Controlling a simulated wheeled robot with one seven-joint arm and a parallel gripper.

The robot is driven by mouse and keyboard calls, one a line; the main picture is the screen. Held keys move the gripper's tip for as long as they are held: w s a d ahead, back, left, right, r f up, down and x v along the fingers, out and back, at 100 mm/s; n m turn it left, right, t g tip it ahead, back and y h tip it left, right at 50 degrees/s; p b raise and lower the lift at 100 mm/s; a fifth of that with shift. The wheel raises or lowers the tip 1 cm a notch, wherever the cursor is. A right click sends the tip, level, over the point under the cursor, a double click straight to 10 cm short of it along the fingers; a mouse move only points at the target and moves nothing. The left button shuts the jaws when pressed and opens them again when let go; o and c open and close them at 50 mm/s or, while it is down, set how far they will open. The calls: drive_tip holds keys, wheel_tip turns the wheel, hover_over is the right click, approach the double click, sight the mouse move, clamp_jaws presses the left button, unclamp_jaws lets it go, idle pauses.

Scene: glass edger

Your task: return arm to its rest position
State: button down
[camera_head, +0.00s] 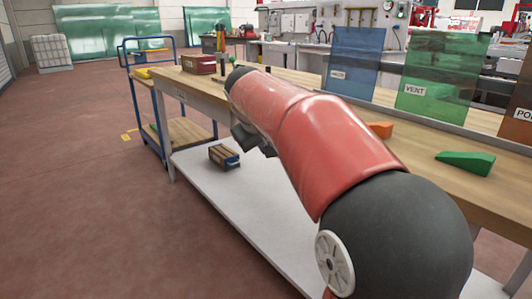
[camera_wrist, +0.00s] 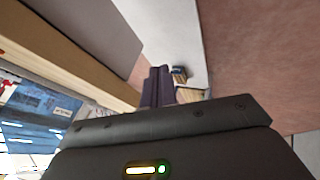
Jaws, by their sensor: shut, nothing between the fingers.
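My red and black arm reaches out from the lower right of the head view, over the near edge of the wooden workbench (camera_head: 205,88). My gripper (camera_wrist: 158,74) shows in the wrist view as two dark fingers close together, shut and empty. In the head view, only part of the dark wrist end shows beneath the arm, and the fingertips cannot be made out. The gripper hangs in front of the bench, above the white lower shelf (camera_head: 225,190), touching nothing that I can see.
A small wood and blue block (camera_head: 223,156) lies on the lower shelf. A green wedge (camera_head: 466,162) and an orange piece (camera_head: 380,129) lie on the bench, before blue (camera_head: 352,62) and green (camera_head: 440,80) glass panels. A blue trolley (camera_head: 188,130) stands at the bench's far end. The red floor at left is clear.

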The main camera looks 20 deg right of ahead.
drive_tip(key=s+a+f+y, duration=0.2)
drive_tip(key=s+a, duration=0.1)
drive_tip(key=s, duration=1.2)
drive_tip(key=s+a+f+m+y, duration=0.1)
drive_tip(key=s+a+f+m, duration=0.1)
drive_tip(key=s+f, duration=1)
drive_tip(key=s, duration=0.2)
drive_tip(key=shift+s+a+m+g+y, duration=0.15)
drive_tip(key=shift+s+m+g+y, duration=0.15)
drive_tip(key=shift+g+y, duration=0.1)
drive_tip(key=shift+f, duration=0.1)
